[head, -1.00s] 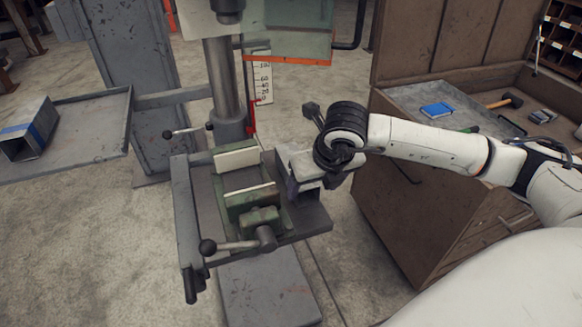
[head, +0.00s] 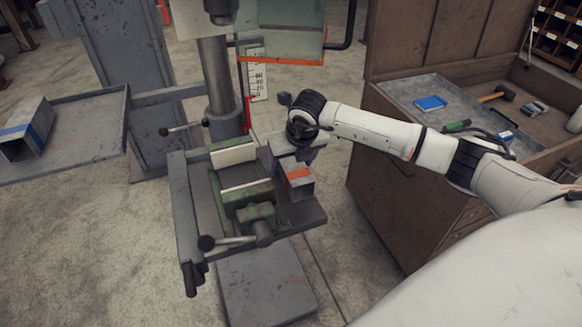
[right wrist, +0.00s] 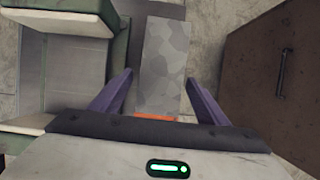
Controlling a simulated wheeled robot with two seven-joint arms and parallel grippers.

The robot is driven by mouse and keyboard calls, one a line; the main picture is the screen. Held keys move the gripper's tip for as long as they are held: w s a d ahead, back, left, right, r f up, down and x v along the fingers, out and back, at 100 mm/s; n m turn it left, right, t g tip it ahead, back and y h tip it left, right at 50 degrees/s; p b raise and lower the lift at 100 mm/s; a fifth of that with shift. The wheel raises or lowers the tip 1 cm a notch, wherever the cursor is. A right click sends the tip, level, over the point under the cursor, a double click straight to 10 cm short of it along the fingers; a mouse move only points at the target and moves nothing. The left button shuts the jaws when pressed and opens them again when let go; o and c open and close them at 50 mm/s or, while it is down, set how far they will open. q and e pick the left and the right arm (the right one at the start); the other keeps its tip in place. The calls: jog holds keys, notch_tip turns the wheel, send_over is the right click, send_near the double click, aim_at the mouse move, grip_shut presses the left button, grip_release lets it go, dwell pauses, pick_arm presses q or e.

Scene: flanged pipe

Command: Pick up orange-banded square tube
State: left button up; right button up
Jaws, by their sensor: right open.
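The orange-banded square tube (head: 300,187) is grey and lies at the right side of the drill press table (head: 308,214), beside the green vise. Its orange band shows just in front of my right gripper (head: 293,152), which hides its far part. In the right wrist view the tube (right wrist: 166,50) runs away between the two purple fingers of the gripper (right wrist: 158,80). The fingers are open, one on each side, with a gap to the tube visible on each. A bit of the orange band shows at the palm edge. My left gripper is not in view.
The green vise (head: 245,193) with its ball-ended handle stands close left of the tube. The drill column (head: 217,80) and a clear guard (head: 283,30) are behind. A brown cabinet (head: 405,185) stands to the right. A blue-banded tube (head: 27,128) lies on the left shelf.

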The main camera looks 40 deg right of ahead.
jog(key=shift+w+f, duration=0.1)
jog(key=shift+f, duration=0.25)
jog(key=c, duration=1.2)
jog(key=shift+r, duration=0.1)
jog(key=c, duration=0.4)
jog(key=shift+o, duration=0.2)
